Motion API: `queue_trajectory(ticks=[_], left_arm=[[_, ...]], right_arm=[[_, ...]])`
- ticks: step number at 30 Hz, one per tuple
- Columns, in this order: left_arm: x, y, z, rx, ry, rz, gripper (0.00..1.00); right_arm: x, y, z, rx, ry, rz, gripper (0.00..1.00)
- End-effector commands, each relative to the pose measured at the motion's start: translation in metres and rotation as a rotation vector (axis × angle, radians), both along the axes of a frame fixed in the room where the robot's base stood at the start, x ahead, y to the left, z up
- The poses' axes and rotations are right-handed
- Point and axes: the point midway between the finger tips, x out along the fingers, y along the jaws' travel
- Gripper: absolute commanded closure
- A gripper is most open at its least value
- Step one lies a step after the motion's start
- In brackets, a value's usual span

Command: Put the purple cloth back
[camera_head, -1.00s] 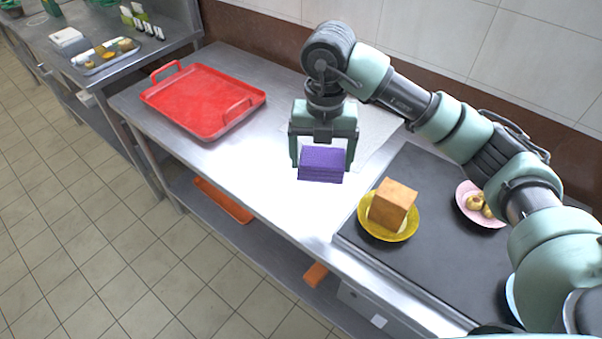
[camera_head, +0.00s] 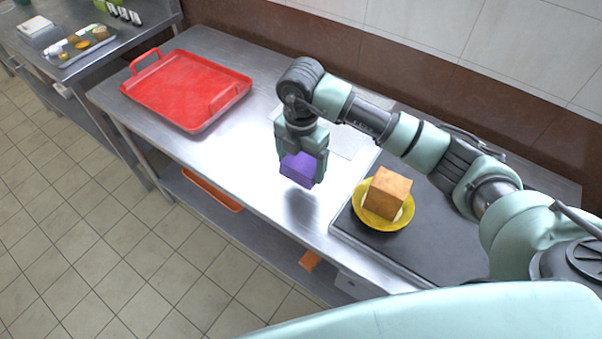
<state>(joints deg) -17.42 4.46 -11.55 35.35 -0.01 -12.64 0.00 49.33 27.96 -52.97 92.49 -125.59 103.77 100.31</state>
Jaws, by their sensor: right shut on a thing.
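The purple cloth (camera_head: 298,170) is a small folded block. My right gripper (camera_head: 303,168) is shut on it, with a finger on each side. The cloth hangs above the steel table (camera_head: 240,190), and a dark shadow shows on the steel below it. My left gripper is not in view.
A red tray (camera_head: 187,88) with handles lies on the table's left part. A yellow plate (camera_head: 369,218) with a brown block (camera_head: 387,192) stands on a dark board (camera_head: 440,245) at the right. A pale sheet (camera_head: 350,140) lies behind the gripper. Bare steel lies between tray and board.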

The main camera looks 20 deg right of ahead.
Motion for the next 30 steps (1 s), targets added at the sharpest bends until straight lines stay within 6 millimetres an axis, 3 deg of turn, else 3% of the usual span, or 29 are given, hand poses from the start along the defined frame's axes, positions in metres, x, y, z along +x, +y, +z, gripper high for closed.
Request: queue_trajectory(ticks=[13,25,26,27,30], left_arm=[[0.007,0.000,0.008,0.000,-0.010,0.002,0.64],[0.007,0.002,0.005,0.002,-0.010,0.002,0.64],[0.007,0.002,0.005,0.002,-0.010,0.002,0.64],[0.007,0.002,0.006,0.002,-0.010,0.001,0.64],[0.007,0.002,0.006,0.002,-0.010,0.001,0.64]], right_arm=[[0.000,0.000,-0.051,0.000,0.000,-0.001,0.52],[0.000,0.000,-0.059,-0.001,-0.001,0.000,0.52],[0.000,0.000,-0.059,-0.001,-0.001,0.000,0.11],[0.000,0.000,-0.058,-0.001,-0.001,0.000,0.00],[0.000,0.000,-0.058,-0.001,-0.001,0.000,0.00]])
